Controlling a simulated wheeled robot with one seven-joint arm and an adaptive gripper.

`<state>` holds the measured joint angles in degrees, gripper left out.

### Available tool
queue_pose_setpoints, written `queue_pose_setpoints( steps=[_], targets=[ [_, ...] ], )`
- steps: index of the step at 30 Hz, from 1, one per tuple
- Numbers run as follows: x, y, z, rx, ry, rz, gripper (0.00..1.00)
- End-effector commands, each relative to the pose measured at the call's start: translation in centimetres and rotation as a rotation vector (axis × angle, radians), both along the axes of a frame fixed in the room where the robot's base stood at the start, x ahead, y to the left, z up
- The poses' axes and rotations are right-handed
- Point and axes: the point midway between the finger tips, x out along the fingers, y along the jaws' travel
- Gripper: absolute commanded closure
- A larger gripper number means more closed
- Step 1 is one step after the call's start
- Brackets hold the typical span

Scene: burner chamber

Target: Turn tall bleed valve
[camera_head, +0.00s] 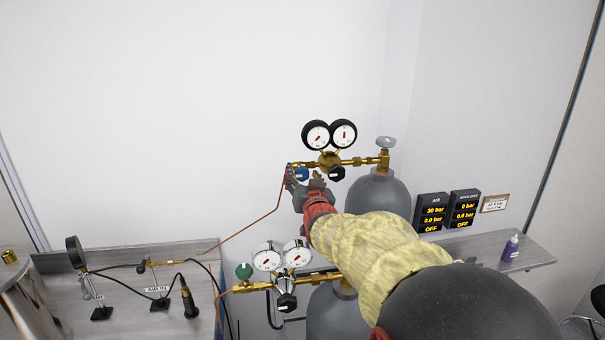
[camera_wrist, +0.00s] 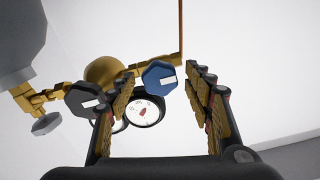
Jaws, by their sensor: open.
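The tall grey cylinder (camera_head: 378,192) carries a brass regulator (camera_head: 328,160) with two round gauges, a black knob (camera_head: 337,174) and a blue knob (camera_head: 302,174). The blue knob, at the regulator's left end, looks like the bleed valve. My gripper (camera_head: 303,183) is open, reaching up beside the blue knob from below. In the wrist view, the blue octagonal knob (camera_wrist: 159,77) with a white mark shows between the two spread fingers of my gripper (camera_wrist: 163,88), apart from both. The black knob (camera_wrist: 86,101) lies near the left finger and is partly hidden by it.
A shorter cylinder's regulator with a green knob (camera_head: 243,271) and two gauges (camera_head: 281,257) stands below my arm. A thin copper pipe (camera_head: 250,225) runs down leftward. Display boxes (camera_head: 431,212) and a purple bottle (camera_head: 511,248) are at right.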

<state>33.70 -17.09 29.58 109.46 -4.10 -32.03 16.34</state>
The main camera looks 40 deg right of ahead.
Motion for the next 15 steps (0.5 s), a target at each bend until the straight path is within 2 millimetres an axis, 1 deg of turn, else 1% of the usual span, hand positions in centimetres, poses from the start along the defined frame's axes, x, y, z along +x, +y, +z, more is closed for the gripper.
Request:
queue_pose_setpoints(
  steps=[4,11,15],
  targets=[
    [0.53,-0.31,-0.05,0.001,0.001,0.0,0.49],
    [0.56,-0.33,-0.04,0.0,0.0,0.0,0.49],
    [0.55,-0.33,-0.04,0.0,0.0,0.0,0.55]
  ],
)
